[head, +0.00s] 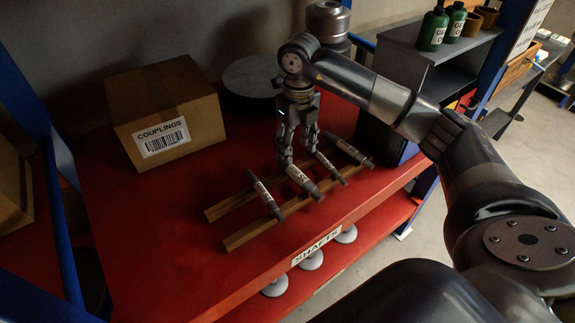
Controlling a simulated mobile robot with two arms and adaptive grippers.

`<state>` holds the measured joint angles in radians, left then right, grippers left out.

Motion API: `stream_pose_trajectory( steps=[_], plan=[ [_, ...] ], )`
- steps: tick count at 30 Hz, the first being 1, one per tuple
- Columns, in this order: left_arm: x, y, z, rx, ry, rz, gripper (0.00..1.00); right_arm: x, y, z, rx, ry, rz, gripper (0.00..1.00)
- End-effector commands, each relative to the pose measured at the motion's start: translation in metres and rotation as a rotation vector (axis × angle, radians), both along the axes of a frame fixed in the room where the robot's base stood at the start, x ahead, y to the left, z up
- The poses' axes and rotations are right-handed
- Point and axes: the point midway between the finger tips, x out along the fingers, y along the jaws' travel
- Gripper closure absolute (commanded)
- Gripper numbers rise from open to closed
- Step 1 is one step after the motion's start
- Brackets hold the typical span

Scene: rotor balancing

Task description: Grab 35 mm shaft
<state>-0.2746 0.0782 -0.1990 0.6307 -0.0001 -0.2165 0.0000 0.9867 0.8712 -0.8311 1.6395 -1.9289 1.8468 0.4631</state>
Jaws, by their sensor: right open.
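Several grey metal shafts lie side by side across two wooden rails (240,237) on the red shelf. The thicker shaft (306,184) second from the left carries a white label that seems to read 35 mm, turned upside down. A thinner shaft (265,195) lies to its left. Another thin shaft (331,168) and a thicker one (355,153) lie to its right. My right gripper (298,160) points down, open, with its fingertips close to the back end of the labelled thicker shaft. I cannot tell if they touch it. My left gripper is out of view.
A cardboard box (165,113) labelled COUPLINGS stands at the back left. A dark round plate (250,80) lies behind my gripper. Green bottles (434,28) stand on a dark cabinet at the right. Round grey discs (309,260) sit on the lower shelf. The front left of the red shelf is clear.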

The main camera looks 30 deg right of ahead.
Motion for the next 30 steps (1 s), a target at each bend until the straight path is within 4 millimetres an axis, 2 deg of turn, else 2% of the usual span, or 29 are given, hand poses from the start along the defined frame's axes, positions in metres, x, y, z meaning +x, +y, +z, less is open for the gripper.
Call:
stream_pose_trajectory(
  steps=[4, 10, 14, 17, 24, 30],
  plan=[
    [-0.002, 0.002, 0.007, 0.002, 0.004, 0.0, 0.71, -0.002, -0.001, -0.021, -0.004, 0.009, -0.001, 0.5],
    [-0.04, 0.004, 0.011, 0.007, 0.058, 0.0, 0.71, -0.001, -0.001, -0.048, -0.002, 0.005, 0.0, 0.5],
    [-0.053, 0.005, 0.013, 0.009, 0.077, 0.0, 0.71, -0.001, -0.001, -0.056, -0.003, 0.005, 0.0, 0.5],
    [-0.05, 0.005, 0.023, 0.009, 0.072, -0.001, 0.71, 0.0, -0.003, -0.067, -0.002, 0.008, -0.002, 0.5],
    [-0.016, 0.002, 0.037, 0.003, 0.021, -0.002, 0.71, 0.002, -0.005, -0.1, -0.001, 0.005, 0.0, 0.5],
    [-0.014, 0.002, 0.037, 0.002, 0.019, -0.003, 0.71, 0.003, -0.005, -0.106, -0.001, 0.001, 0.001, 0.5]
  ],
)
